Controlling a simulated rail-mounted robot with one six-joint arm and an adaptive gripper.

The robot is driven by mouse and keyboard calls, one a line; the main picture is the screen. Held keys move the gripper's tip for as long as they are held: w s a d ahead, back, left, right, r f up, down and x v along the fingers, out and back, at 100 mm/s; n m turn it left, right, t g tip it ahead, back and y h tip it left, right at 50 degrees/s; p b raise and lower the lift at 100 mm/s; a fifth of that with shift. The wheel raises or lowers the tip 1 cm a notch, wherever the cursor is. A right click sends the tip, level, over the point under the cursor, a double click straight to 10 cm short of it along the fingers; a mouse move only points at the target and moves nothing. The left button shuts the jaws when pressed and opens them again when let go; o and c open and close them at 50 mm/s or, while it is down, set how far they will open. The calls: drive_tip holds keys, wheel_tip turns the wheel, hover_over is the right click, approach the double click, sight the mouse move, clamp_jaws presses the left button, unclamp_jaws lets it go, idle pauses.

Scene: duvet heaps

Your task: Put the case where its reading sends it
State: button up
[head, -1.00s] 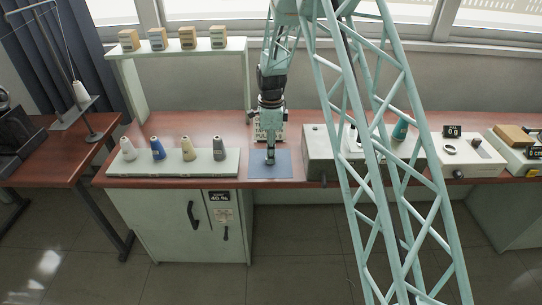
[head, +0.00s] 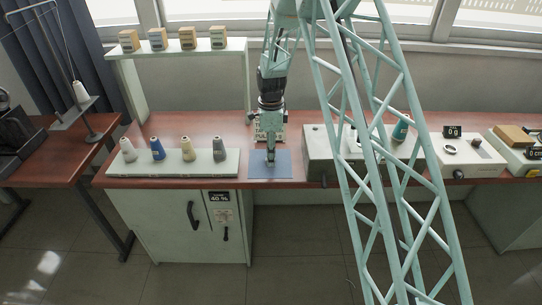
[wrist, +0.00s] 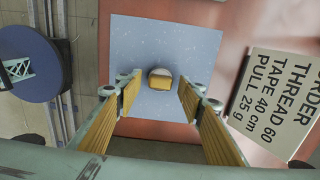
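A small rounded grey thing with a tan face (wrist: 160,78) is on the blue mat (wrist: 205,55) in the wrist view. It may be the case, but I cannot tell for sure. My gripper (wrist: 160,92) is open, with its ribbed tan fingers apart on either side of the small thing in the picture. I cannot tell whether they are level with it. In the head view my gripper (head: 271,158) is over the blue mat (head: 284,171), and its fingers hide the small thing.
An order card (wrist: 285,95) reads thread 60, tape 40 cm, pull 25 g. Several thread cones stand on a pale tray (head: 120,169) at left. Several small boxes sit on a shelf (head: 170,51).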

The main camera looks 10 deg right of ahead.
drive_tip(key=shift+r, duration=0.15)
wheel_tip(320, 180, up, 12)
drive_tip(key=p, duration=0.2)
idle(0.5)
idle(0.8)
